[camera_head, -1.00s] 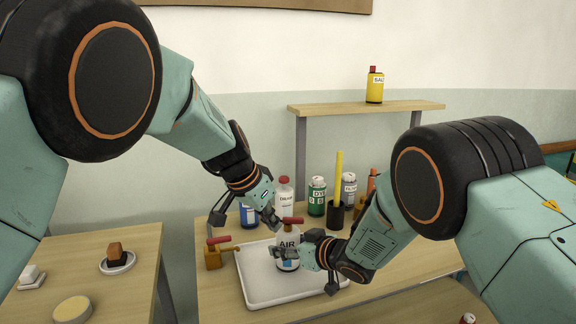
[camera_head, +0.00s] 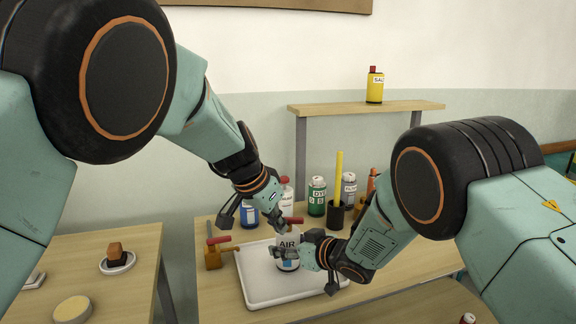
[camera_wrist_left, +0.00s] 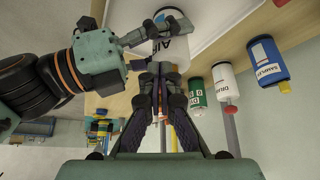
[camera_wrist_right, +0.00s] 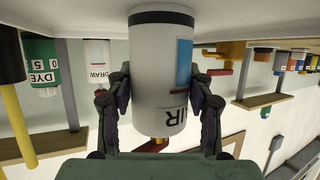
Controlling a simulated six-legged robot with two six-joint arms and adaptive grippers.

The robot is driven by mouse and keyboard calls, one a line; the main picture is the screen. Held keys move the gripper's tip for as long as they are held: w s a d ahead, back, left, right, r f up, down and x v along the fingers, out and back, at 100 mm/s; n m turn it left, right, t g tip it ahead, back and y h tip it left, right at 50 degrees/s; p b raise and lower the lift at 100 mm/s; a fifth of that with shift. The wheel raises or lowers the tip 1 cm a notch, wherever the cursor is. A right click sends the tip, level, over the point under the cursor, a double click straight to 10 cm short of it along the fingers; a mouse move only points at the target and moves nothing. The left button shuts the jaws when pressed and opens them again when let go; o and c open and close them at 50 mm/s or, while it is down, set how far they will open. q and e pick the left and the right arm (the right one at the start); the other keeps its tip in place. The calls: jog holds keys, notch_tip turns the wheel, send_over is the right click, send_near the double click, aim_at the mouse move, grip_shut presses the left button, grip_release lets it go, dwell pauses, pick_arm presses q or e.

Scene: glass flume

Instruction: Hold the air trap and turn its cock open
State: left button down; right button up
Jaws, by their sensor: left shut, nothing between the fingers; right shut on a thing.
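The air trap (camera_head: 288,262) is a white bottle labelled AIR, standing upright at the tray. A red cock handle (camera_head: 294,220) shows at its top in the head view. My right gripper (camera_head: 290,252) is shut around the bottle's body from the right. In the right wrist view its fingers press both sides of the air trap (camera_wrist_right: 158,65), and the red cock (camera_wrist_right: 152,146) shows at the picture's lower middle. My left gripper (camera_head: 281,226) is shut and empty, close to the cock. In the left wrist view its closed fingers hide the cock; whether they touch it I cannot tell.
A white tray (camera_head: 258,292) lies under the air trap. A brass valve with a red handle (camera_head: 213,256) stands left of it.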

pick_arm(q)
jog(key=shift+s, duration=0.1)
notch_tip(320, 180, up, 6)
jog(key=shift+s+r, duration=0.15)
jog(key=shift+s, duration=0.15)
dwell(0.7)
jog(key=shift+a, duration=0.1)
jog(key=w+a+f, duration=0.2)
jog(key=a+f, duration=0.1)
jog(key=f, duration=0.3)
jog(key=shift+w+a+f, duration=0.15)
jog(key=shift+w+a, duration=0.1)
jog(key=shift+w, duration=0.05)
jog(key=shift+w+d, duration=0.25)
jog(key=shift+d, duration=0.3)
dwell(1.3)
